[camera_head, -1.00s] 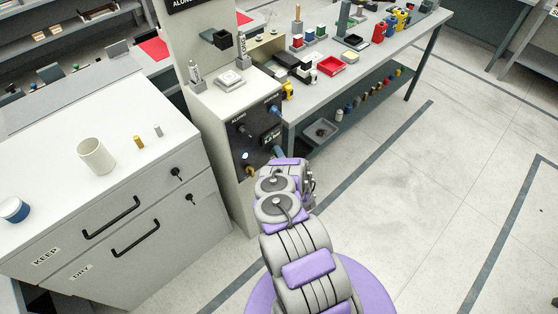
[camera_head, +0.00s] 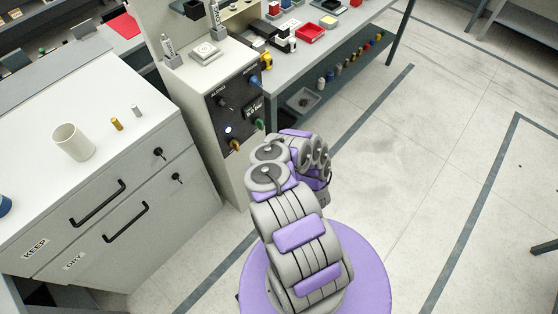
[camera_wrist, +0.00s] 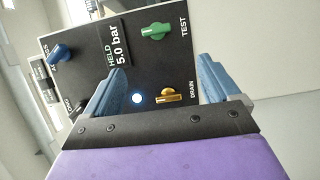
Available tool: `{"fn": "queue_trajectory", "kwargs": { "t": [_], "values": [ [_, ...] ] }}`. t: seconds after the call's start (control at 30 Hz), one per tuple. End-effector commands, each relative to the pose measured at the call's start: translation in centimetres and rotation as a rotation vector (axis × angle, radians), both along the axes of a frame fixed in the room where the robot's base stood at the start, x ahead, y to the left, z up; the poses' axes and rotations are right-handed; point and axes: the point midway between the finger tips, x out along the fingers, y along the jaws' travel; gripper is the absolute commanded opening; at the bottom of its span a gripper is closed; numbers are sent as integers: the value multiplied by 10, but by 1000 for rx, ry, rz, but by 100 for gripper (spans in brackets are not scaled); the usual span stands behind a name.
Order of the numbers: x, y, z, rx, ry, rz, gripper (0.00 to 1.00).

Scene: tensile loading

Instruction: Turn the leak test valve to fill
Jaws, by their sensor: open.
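The dark control panel (camera_head: 236,112) is on the front of the pale cabinet. It also fills the upper wrist view (camera_wrist: 95,45). Its green knob (camera_wrist: 155,31), beside the word TEST, also shows in the head view (camera_head: 259,124). A blue knob (camera_wrist: 60,53) is at the panel's left in the wrist view. The display (camera_wrist: 117,58) reads HELD 5.0 bar. A yellow handle (camera_wrist: 171,96) sits by the word DRAIN. My gripper (camera_wrist: 162,66) is open with its blue fingers apart. It faces the panel and holds nothing. My arm hides the gripper in the head view.
A lit lamp (camera_wrist: 137,98) and a black knob (camera_head: 222,102) are also on the panel. A drawer cabinet (camera_head: 130,190) with a white cup (camera_head: 73,142) stands at left. A workbench (camera_head: 330,50) extends to the right.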

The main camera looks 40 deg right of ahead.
Motion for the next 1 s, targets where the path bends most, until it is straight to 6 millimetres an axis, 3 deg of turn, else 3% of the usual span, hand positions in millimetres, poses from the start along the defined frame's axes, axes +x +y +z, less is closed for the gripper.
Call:
{"fn": "queue_trajectory", "kwargs": {
  "t": [0.33, 1.0],
  "values": [
    [-17, 5, 1, -1, -2, -1, 89],
    [-18, 7, 1, -2, -3, 1, 89]
  ]
}}
